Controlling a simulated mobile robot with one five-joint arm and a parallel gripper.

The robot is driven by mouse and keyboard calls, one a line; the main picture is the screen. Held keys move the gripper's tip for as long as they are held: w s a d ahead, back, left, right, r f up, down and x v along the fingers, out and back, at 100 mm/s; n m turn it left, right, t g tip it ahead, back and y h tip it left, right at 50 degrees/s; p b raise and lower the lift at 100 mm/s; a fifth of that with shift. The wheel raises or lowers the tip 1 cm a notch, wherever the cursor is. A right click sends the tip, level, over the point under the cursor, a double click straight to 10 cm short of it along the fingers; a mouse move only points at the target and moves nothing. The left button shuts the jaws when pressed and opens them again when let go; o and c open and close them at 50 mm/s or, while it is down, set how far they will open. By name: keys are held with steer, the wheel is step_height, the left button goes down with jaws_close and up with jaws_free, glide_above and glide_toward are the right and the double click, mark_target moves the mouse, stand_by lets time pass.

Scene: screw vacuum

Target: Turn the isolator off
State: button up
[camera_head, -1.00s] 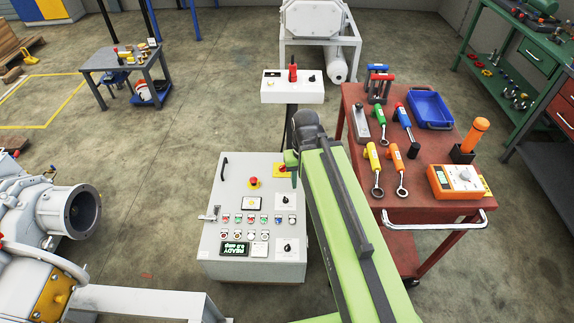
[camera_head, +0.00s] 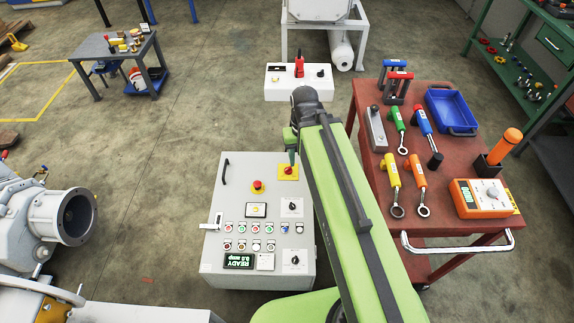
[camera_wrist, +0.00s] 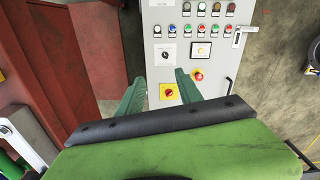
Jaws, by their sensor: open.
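The isolator (camera_head: 288,172) is a red rotary handle on a yellow square plate at the upper right of the grey control cabinet (camera_head: 212,258). In the wrist view the isolator (camera_wrist: 168,91) lies between and just beyond the fingertips of my gripper (camera_wrist: 164,78). The green fingers are apart and empty, and I see no contact with the handle. In the head view my gripper (camera_head: 290,150) hangs at the cabinet's upper right, close to the isolator plate. My arm hides part of the cabinet's right side. The cabinet display reads READY.
A red emergency button (camera_head: 257,186) sits left of the isolator, with rows of buttons and two black selectors. A red tool cart (camera_head: 400,222) stands close on the right. A white box (camera_head: 280,93) with a red handle stands behind.

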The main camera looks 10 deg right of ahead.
steer(key=shift+o, duration=1.1)
steer(key=w+d+f+m+b, duration=0.1)
steer(key=w+f+m+b, duration=0.3)
steer(key=w+f+b, duration=0.4)
steer(key=shift+w+f+b, duration=0.4)
steer(key=shift+w+f, duration=0.15)
steer(key=shift+w, duration=0.35)
steer(key=m+b, duration=0.7)
steer(key=b, duration=0.4)
glide_above(290, 168)
step_height(290, 168, down, 11)
steer(key=f+b, duration=1.7)
steer(key=shift+w+a+f, duration=0.1)
steer(key=shift+w+a, duration=0.05)
steer(key=shift+w, duration=0.05)
steer(key=c, duration=1.2)
steer(key=shift+d, duration=0.25)
jaws_close()
steer(key=shift+a, duration=0.15)
